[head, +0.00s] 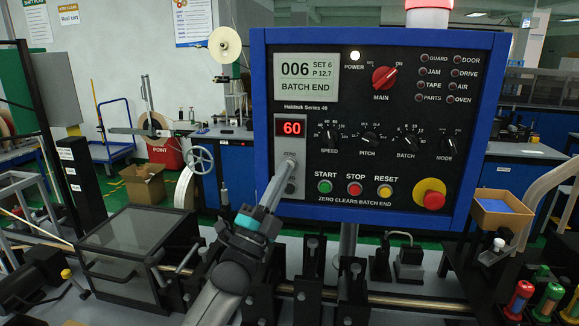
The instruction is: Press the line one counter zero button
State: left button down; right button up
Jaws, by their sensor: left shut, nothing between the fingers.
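The control panel (400,130) has a blue frame and a black face. Its display (307,77) reads "006", "SET 6", "P 12.7" and "BATCH END". A small label starting "ZERO" (288,153) sits below the red "60" readout (291,127). My left gripper (288,166) is shut and empty, with its tips just under that label, in front of the panel's left part. The tips cover the spot below the label, so I cannot tell whether they touch a button. A small dark round part (290,188) shows beside the fingers. My right gripper is not in view.
Green START (325,186), red STOP (355,189) and amber RESET (385,191) buttons lie right of my gripper. A red emergency knob (433,199) is further right. Dark clamps and a clear-lidded box (130,232) stand on the bench below.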

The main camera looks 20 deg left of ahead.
pick_arm(q)
jog(key=shift+w, duration=0.1)
jog(key=shift+w+a+b, duration=0.1)
jog(key=shift+w+b, duration=0.2)
jog(key=shift+w, duration=0.05)
jog(key=shift+s, duration=0.15)
dwell(0.4)
jog(key=shift+s+p, duration=0.3)
jog(key=s+d+p, duration=0.1)
jog(key=s+p, duration=0.2)
jog(key=s, duration=0.2)
jog(key=shift+s+d, duration=0.35)
jog(key=shift+s, duration=0.05)
